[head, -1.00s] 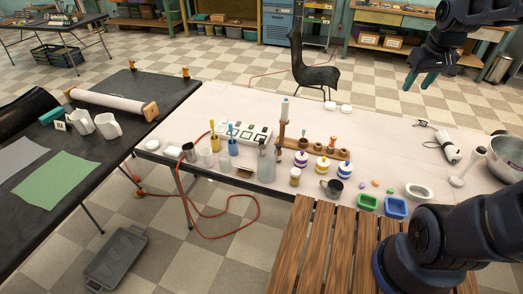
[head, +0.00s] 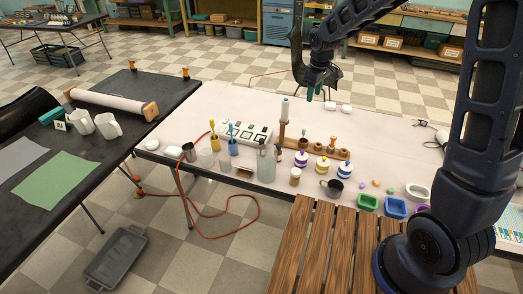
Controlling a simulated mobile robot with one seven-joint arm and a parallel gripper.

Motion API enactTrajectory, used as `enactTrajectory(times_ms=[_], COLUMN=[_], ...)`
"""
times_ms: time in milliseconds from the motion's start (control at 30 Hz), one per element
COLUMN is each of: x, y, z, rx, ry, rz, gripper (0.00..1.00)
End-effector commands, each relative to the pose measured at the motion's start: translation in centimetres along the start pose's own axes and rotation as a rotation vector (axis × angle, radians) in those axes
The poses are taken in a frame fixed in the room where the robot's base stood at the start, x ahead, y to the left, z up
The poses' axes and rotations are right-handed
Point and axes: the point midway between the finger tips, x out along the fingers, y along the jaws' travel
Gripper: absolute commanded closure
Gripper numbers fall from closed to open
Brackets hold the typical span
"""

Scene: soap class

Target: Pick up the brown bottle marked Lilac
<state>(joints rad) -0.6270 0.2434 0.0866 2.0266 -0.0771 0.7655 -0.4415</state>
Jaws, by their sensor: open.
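Several small brown bottle-like items (head: 303,143) stand on a wooden rack (head: 343,155) at the middle of the pale table. One near the rack's right end has an orange top (head: 333,140). Their labels are too small to read, so I cannot tell which is marked Lilac. My gripper (head: 318,94) hangs above the far part of the table, behind the rack in the picture, with its teal fingers pointing down. It is open, with nothing visible between the fingers, and apart from the rack.
Two white lumps (head: 331,106) lie near my gripper. Green and blue trays (head: 396,208) sit at right.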

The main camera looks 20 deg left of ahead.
Motion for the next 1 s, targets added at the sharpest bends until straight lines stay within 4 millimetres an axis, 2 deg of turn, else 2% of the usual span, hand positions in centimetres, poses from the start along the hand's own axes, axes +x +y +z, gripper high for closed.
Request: enactTrajectory(times_ms=[33,200,400,500,700,867,1000], x=[1.6,6.2,12.0,14.3,17.0,18.0,19.5], y=[-1.0,-4.3,-9.0,-11.2,-13.7,-14.1,-14.2], z=[-1.6,-6.1,-10.6,-12.2,-13.8,-13.9,-13.7], rx=[-0.042,-0.171,-0.319,-0.379,-0.445,-0.455,-0.454], ry=[-0.008,-0.027,-0.046,-0.053,-0.059,-0.061,-0.063], rz=[-0.011,-0.037,-0.068,-0.082,-0.095,-0.098,-0.098], gripper=[0.57,0.57,0.57,0.57,0.57,0.57,0.57])
